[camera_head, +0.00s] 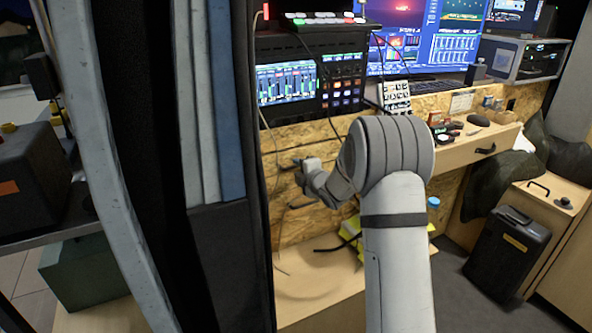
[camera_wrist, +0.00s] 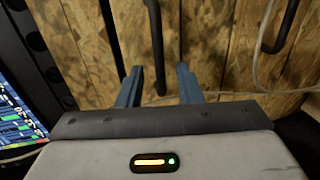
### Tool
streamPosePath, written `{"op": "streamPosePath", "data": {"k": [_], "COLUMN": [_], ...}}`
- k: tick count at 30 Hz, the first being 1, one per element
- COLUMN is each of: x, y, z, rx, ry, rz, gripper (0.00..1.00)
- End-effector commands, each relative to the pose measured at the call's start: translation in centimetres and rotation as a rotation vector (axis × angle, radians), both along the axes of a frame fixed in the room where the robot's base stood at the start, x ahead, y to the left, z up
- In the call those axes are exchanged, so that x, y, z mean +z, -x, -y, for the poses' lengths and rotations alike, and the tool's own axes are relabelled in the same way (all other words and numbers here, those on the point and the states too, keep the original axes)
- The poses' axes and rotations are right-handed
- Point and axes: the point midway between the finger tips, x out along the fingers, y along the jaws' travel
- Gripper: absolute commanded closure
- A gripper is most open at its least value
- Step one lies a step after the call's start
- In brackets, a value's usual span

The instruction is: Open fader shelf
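Rough wood-strand fronts (camera_head: 312,227) lie below the video console; no label shows which one is the fader shelf. They look shut. My gripper (camera_head: 296,170) is in front of the upper fronts, partly hidden by my own arm. In the wrist view my gripper (camera_wrist: 159,88) is open, its two blue-grey fingers apart. A dark bar handle (camera_wrist: 155,45) runs between and beyond the fingers, with a gap on each side; I cannot tell how deep it sits. Another dark handle (camera_wrist: 281,25) is to the right. A lower dark handle (camera_head: 301,205) shows in the head view.
The video console (camera_head: 312,75) stands above the fronts. A light-wood drawer (camera_head: 453,155) with small items on top juts out at the right. A black case (camera_head: 507,250) stands below. A thin pale cable (camera_wrist: 262,70) hangs near the fronts. Dark panels stand close on the left.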

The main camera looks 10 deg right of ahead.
Motion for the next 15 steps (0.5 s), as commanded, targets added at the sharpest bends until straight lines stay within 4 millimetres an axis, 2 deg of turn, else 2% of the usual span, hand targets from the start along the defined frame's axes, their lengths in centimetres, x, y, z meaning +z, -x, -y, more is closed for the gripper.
{"op": "streamPosePath", "data": {"k": [6,14,15], "x": [-0.4,-0.4,-0.4], "y": [-1.6,-1.7,-1.7], "z": [-0.6,-0.7,-0.7], "rx": [0.0,0.0,0.001], "ry": [-0.002,-0.002,-0.002], "rz": [-0.002,-0.002,-0.002], "gripper": [0.68,0.68,0.71]}}
